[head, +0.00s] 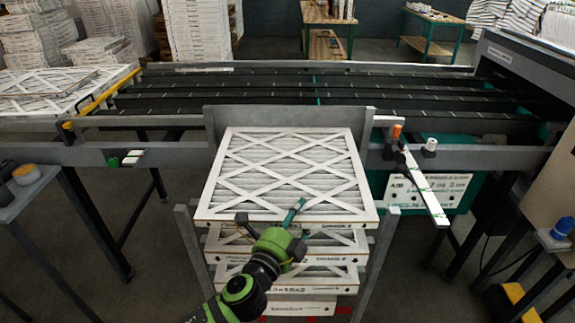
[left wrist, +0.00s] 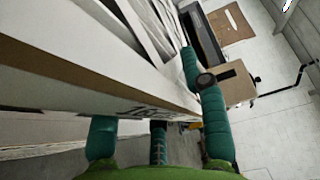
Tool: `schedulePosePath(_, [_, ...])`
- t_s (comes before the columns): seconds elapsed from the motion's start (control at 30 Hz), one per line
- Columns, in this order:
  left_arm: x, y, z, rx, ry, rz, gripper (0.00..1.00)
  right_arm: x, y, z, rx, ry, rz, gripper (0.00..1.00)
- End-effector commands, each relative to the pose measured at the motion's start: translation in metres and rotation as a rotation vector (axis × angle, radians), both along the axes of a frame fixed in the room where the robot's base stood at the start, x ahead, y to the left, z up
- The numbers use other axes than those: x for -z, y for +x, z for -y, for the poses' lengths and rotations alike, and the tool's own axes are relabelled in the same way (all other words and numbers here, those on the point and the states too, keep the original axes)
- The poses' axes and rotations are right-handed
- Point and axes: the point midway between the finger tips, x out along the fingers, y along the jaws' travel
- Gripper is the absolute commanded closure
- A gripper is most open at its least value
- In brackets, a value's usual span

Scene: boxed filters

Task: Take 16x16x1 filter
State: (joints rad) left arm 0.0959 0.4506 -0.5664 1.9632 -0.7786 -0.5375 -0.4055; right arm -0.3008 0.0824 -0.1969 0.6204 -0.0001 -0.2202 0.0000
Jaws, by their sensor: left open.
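A stack of white pleated filters stands on a grey rack in the middle of the head view. The top filter (head: 285,165) has a white diamond lattice and a cardboard edge. Several more filters, such as the second filter (head: 330,245), lie below with printed front edges; I cannot read 16x16x1 on any. My left gripper (head: 277,226) is open at the top filter's front edge, with one teal finger above its face. In the left wrist view, a filter edge (left wrist: 80,75) lies between the spread fingers (left wrist: 150,100); contact is unclear. My right gripper is not in view.
Grey rack posts (head: 382,250) flank the stack, and a grey plate (head: 290,118) stands behind it. A dark roller conveyor (head: 280,90) runs across behind. More filters (head: 60,88) lie at the left. A small grey table (head: 30,192) stands at the left edge.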

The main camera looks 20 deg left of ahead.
Motion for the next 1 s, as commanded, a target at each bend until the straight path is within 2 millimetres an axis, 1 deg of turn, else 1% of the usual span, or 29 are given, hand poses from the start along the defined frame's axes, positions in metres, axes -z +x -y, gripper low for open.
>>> schedulePosePath(0.03, [-0.001,0.005,0.001,0.000,0.000,0.000,0.57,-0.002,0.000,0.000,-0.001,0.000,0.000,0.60])
schedulePosePath(0.1, [0.000,0.009,0.002,0.001,0.000,-0.001,0.57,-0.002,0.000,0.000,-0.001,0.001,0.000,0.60])
schedulePosePath(0.33, [0.001,0.010,0.002,0.002,-0.001,-0.001,0.57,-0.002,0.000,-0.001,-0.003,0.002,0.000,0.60])
schedulePosePath(0.37, [0.001,0.010,0.002,0.002,-0.001,-0.001,0.66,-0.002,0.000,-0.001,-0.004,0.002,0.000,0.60])
schedulePosePath(0.4, [0.001,0.010,0.002,0.001,-0.001,-0.001,0.81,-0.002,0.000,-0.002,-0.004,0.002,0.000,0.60])
schedulePosePath(0.43, [0.001,0.009,0.002,0.001,-0.001,-0.001,0.94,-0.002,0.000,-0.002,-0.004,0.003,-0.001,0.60])
schedulePosePath(0.47, [0.001,0.009,0.002,0.001,-0.001,-0.001,1.00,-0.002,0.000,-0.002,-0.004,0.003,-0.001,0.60])
schedulePosePath(0.83, [-0.001,0.010,0.002,0.001,0.000,0.001,1.00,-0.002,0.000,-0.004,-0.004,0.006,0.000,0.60])
schedulePosePath(0.93, [-0.006,0.010,0.002,0.001,0.000,0.002,1.00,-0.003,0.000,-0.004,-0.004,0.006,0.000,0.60])
schedulePosePath(1.0, [-0.013,0.010,0.002,0.002,0.000,0.005,1.00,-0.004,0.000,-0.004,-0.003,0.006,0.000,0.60])
